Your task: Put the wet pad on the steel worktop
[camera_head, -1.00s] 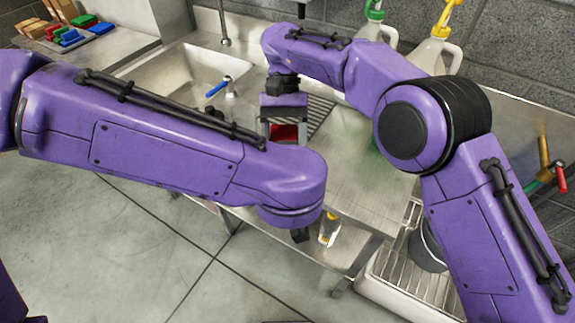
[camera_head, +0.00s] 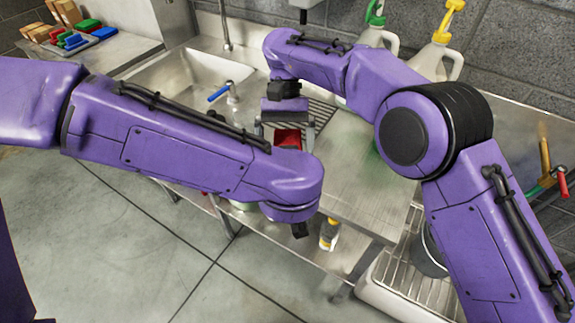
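A red pad (camera_head: 288,139) shows below my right gripper (camera_head: 285,131), near the ribbed drainer beside the sink. The gripper points down, with its fingers spread on either side of the pad and a gap showing. My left arm hides the ground in front of the pad, so I cannot tell exactly what it rests on. The steel worktop (camera_head: 350,180) is a bare flat surface to the right of the pad. My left gripper (camera_head: 300,230) is mostly hidden under its own forearm; only a dark tip shows.
Jugs with green (camera_head: 376,14) and yellow (camera_head: 452,8) tops stand by the wall. Several coloured pads lie on a tray (camera_head: 85,45) at far left.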

